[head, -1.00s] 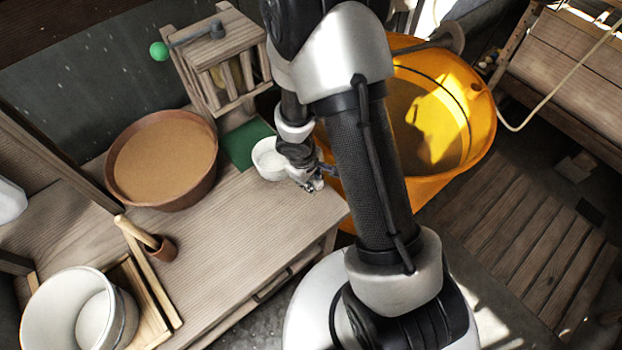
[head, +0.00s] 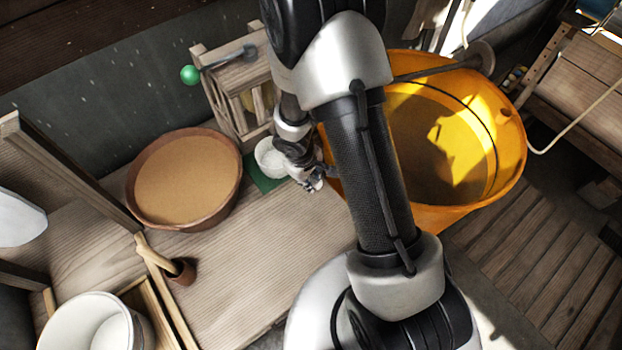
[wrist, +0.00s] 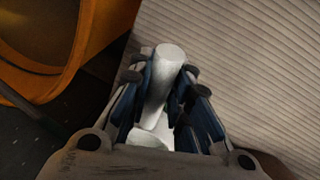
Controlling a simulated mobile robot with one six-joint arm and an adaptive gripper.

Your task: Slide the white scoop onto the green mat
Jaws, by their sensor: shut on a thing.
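The white scoop (head: 269,158) is on the bench in the head view, its round bowl over the green mat (head: 265,182). The mat shows in front and to the left of the bowl; its rest is hidden by the scoop and my arm. My gripper (head: 316,184) is to the right of the bowl. In the wrist view, my gripper (wrist: 165,98) is shut around the scoop's pale handle (wrist: 162,85), with part of the bowl below. I cannot tell whether the bowl touches the mat.
A brown basin (head: 185,178) stands left of the mat. A wooden frame with a green-knobbed crank (head: 190,75) stands behind. A large orange tub (head: 450,140) is right of the bench. A pestle in a mortar (head: 180,268) and a white bucket (head: 95,325) are front left.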

